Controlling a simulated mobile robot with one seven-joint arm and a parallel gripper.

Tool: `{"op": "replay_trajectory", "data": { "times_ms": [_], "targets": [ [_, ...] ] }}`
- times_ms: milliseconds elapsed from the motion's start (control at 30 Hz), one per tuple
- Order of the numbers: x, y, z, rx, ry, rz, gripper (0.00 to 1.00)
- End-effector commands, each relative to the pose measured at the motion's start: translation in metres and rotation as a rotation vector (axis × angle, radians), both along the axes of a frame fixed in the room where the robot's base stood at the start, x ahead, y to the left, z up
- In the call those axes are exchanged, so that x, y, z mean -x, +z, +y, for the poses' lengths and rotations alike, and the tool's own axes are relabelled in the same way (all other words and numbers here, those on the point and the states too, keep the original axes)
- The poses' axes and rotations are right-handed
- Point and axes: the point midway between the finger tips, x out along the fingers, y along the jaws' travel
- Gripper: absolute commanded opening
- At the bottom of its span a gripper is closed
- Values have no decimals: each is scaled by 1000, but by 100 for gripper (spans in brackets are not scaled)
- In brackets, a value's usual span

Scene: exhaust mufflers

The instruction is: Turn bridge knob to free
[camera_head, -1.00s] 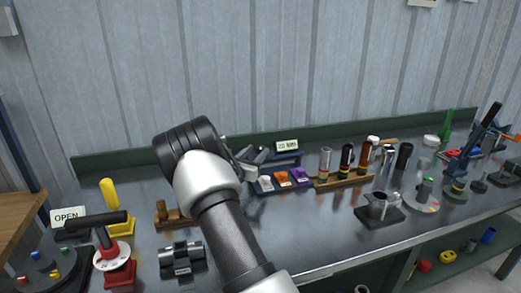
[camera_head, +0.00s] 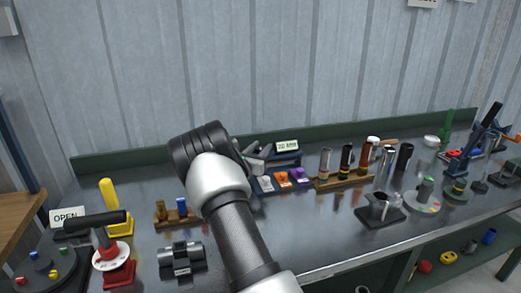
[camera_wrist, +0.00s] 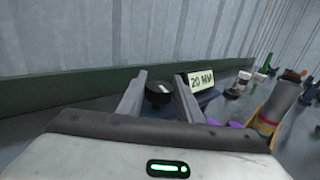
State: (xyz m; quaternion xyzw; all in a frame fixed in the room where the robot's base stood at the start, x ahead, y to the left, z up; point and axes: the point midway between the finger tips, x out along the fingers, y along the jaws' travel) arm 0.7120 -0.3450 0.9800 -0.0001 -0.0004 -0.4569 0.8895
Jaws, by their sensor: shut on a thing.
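A round black knob (camera_wrist: 158,94) with a white mark on its face sits between the two fingers of my gripper (camera_wrist: 160,98) in the wrist view. The fingers are shut on its sides. In the head view my gripper (camera_head: 258,153) is at the back of the bench, partly behind my own wrist, and the knob cannot be made out there. A label reading "20 MM" (camera_wrist: 201,79) stands just right of the fingers; it also shows in the head view (camera_head: 287,146). What the knob's mark points at is not readable.
A tray with white, orange and purple pieces (camera_head: 282,180) lies just in front of my gripper. A wooden rack (camera_head: 343,181) with several upright cylinders stands to its right. A low wooden stand (camera_head: 176,218) is left of my arm. The green back rail (camera_wrist: 60,93) runs close behind.

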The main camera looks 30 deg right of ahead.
Motion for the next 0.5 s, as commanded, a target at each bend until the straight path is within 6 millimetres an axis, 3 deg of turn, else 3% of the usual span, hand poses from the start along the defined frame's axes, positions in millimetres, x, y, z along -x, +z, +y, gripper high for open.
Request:
{"op": "replay_trajectory", "data": {
  "times_ms": [500],
  "targets": [
    [0, 1, 0, 2, 239, -1, 10]
  ]
}}
